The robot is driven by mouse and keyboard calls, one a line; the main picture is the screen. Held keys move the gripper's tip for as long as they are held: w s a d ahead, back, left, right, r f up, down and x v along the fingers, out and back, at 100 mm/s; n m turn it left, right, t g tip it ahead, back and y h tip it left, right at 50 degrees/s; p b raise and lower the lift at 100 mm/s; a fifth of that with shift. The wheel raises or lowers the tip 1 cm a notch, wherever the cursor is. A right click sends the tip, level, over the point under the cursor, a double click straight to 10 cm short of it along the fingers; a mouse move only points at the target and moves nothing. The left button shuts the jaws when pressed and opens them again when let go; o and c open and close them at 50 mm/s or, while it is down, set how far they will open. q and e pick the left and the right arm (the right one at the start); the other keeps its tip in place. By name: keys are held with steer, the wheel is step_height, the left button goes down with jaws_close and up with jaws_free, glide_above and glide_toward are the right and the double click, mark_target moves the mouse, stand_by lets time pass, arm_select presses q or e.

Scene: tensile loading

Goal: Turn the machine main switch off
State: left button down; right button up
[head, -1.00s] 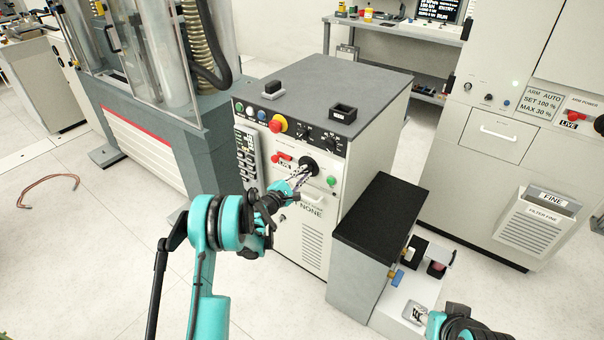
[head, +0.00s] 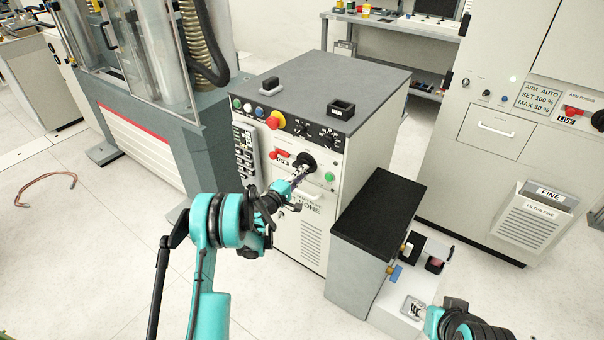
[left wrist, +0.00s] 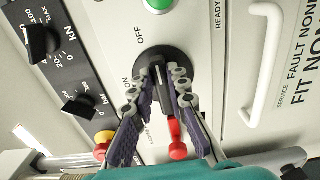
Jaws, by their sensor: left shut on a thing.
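The main switch (left wrist: 170,62) is a black round knob with a bar handle on the cabinet front (head: 312,237), with OFF and ON lettered beside it. It also shows in the head view (head: 305,160). My left gripper (left wrist: 172,75) has one finger on each side of the bar and is shut on it. The bar runs roughly up and down in the left wrist view; the fingers hide part of it, and I cannot tell its exact setting. My right arm's hand (head: 455,322) is at the bottom edge; its fingers are not clear.
Near the switch are a red lever (left wrist: 178,150), a green button (head: 330,177) and a red-and-yellow emergency stop (head: 274,121). A white handle (left wrist: 265,60) sticks out nearby. A black-topped block (head: 375,212) stands right of the cabinet.

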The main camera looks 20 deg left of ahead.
stand_by(0.5)
arm_select(q)
steer(key=c, duration=1.5)
jaws_free()
steer(key=v, duration=1.2)
